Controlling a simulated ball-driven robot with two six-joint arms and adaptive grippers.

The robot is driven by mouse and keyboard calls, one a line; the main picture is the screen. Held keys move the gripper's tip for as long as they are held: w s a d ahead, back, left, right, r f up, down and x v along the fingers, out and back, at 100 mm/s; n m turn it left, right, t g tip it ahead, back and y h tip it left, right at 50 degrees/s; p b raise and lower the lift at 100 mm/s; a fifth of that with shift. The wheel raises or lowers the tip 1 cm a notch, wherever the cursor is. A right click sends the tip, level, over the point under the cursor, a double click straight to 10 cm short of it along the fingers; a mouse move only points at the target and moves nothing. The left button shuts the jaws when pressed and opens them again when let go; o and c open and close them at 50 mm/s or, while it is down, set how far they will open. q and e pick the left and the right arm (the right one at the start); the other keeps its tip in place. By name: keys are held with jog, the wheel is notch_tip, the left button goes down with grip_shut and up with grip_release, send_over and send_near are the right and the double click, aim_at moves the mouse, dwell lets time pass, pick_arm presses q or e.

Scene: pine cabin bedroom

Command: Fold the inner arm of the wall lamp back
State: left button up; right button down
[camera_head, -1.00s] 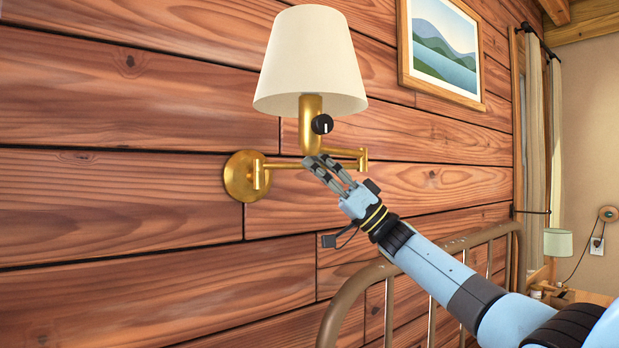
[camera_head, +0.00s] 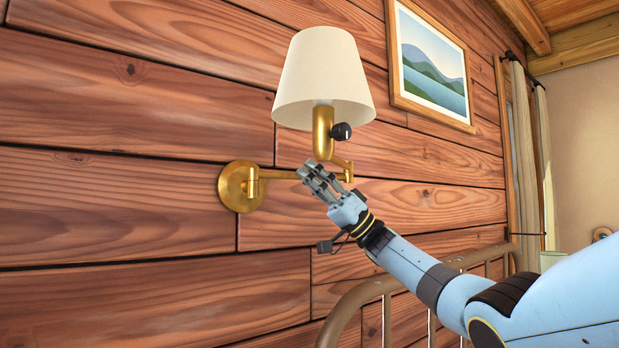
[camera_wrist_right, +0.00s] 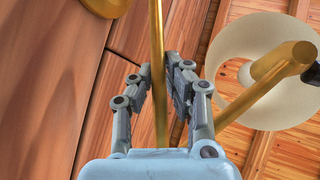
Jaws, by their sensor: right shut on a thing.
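The brass wall lamp has a round wall plate (camera_head: 236,188) and a cream shade (camera_head: 324,80) above a brass post with a black knob (camera_head: 341,132). Its inner arm (camera_head: 281,174) runs right from the plate to an elbow joint beside my right gripper. The short outer arm (camera_head: 341,162) joins that elbow to the post. My right gripper (camera_head: 310,173) is shut on the inner arm, below the post. In the right wrist view the inner arm (camera_wrist_right: 157,60) passes between the fingers (camera_wrist_right: 161,75), and the shade (camera_wrist_right: 275,60) is at right. My left gripper is out of view.
A metal bed frame rail (camera_head: 350,310) curves below my right arm. A framed landscape picture (camera_head: 432,65) hangs right of the lamp on the plank wall (camera_head: 120,190). A curtain (camera_head: 527,150) hangs farther right. The wall left of the plate is bare.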

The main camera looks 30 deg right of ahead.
jog(key=c, duration=1.7)
grip_release()
jog(key=shift+r, duration=0.1)
jog(key=o, duration=0.4)
jog(key=shift+w+d, duration=0.1)
jog(key=shift+w, duration=0.15)
jog(key=shift+s, duration=0.15)
jog(key=v, duration=1.2)
jog(key=shift+f, duration=0.2)
